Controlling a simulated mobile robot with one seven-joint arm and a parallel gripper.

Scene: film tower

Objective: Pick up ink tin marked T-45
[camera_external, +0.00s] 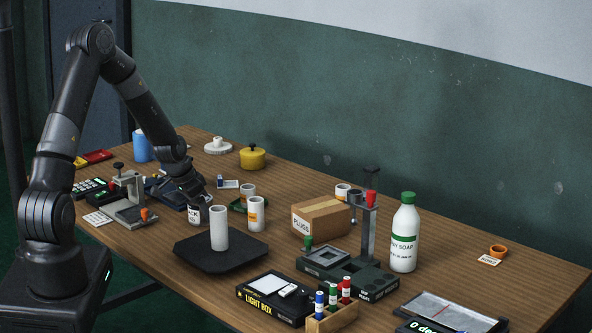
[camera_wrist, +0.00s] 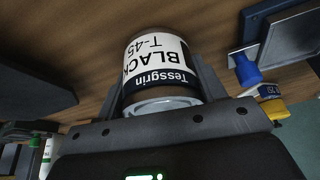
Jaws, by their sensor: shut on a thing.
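The ink tin (camera_wrist: 158,62) fills the middle of the wrist view, with a white and black label reading Tessgrin BLACK T-45. My gripper (camera_wrist: 163,82) is shut on it, with one finger on each side. In the external view the same tin (camera_external: 194,215) shows under my gripper (camera_external: 193,201), at the left edge of the dark tray. I cannot tell whether its base touches the table.
A white cylinder (camera_external: 219,228) stands on the dark tray (camera_external: 215,258) right beside the tin. Two pale tins (camera_external: 256,214) stand behind it. A box marked PLUGS (camera_external: 320,217) and a soap bottle (camera_external: 404,235) stand farther right. A stamping device (camera_external: 128,201) is at left.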

